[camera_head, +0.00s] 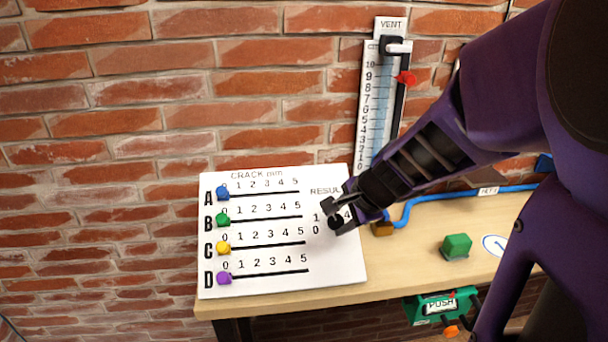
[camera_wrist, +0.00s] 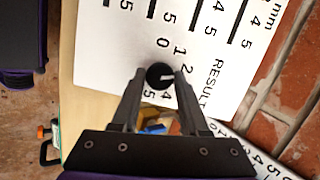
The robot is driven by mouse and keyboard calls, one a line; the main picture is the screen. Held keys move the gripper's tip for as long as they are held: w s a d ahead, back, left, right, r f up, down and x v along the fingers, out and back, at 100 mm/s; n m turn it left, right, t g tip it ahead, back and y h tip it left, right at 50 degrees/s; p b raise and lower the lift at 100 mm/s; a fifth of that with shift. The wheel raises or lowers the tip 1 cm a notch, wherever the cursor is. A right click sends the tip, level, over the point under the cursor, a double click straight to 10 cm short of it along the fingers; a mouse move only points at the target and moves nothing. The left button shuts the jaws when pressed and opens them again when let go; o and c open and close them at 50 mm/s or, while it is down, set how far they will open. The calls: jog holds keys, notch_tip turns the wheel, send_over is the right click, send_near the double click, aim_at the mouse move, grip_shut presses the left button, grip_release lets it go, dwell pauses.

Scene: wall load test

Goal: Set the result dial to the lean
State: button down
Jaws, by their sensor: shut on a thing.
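The result dial (camera_wrist: 160,75) is a round black knob on the white crack board (camera_head: 340,270), under the word RESULT. My gripper (camera_wrist: 157,80) has its two fingers on either side of the knob, shut on it. A white pointer mark on the knob points to the right in the wrist view, roughly between the 2 and a part of the scale hidden by a finger. The digits 0, 1, 2, 4 and 5 show around it. In the head view the dial (camera_head: 337,222) is partly covered by my fingers.
The board has coloured sliders A blue (camera_head: 222,193), B green (camera_head: 222,219), C yellow (camera_head: 223,248) and D purple (camera_head: 224,278), all near 0. A vent gauge (camera_head: 374,100) with a red pointer stands behind. A green block (camera_head: 456,246) and blue tube (camera_head: 440,200) lie on the bench.

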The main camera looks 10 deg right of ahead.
jog(key=shift+d, duration=0.1)
jog(key=shift+c, duration=2.1)
grip_release()
jog(key=shift+r, duration=0.15)
